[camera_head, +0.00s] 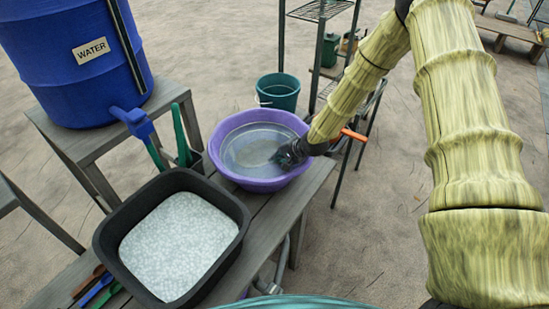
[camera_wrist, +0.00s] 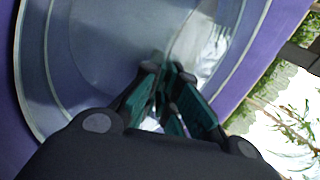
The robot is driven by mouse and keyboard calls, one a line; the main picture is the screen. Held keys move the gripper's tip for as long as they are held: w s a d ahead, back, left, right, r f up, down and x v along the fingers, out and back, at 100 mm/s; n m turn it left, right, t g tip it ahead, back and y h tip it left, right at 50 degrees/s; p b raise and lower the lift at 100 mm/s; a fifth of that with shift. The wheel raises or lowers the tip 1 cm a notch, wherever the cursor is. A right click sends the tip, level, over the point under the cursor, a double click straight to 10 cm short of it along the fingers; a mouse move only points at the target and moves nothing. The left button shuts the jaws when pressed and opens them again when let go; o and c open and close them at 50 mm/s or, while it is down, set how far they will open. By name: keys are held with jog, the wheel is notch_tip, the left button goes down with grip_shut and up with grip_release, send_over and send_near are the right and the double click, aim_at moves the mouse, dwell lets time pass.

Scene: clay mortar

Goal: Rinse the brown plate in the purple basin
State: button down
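The purple basin (camera_head: 225,168) stands at the far end of the bench, with clear water in it. In the wrist view its purple wall (camera_wrist: 262,55) curves around the water. A dull grey-brown patch (camera_head: 255,152) shows in the water; I cannot tell whether it is the brown plate or the basin floor. No plate is clearly visible. My gripper (camera_head: 283,156) reaches into the right side of the basin. In the wrist view my gripper's green fingers (camera_wrist: 166,75) point into the basin with their tips close together; whether anything thin is between them is unclear.
A black tub (camera_head: 240,205) of pale bubbly contents stands nearer on the bench (camera_head: 262,230). A blue water barrel (camera_head: 60,50) with a tap is at left. A green bucket (camera_head: 278,92) and metal shelf (camera_head: 322,50) stand behind the basin.

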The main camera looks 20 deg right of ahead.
jog(key=shift+s+f, duration=0.1)
jog(key=shift+f, duration=0.1)
jog(key=shift+w+a, duration=0.25)
jog(key=shift+a, duration=0.75)
jog(key=shift+s+d+r, duration=0.1)
jog(key=shift+d, duration=0.5)
jog(key=shift+r, duration=0.1)
notch_tip(320, 180, up, 17)
jog(key=p, duration=0.9)
jog(key=shift+r, duration=0.2)
dwell(0.9)
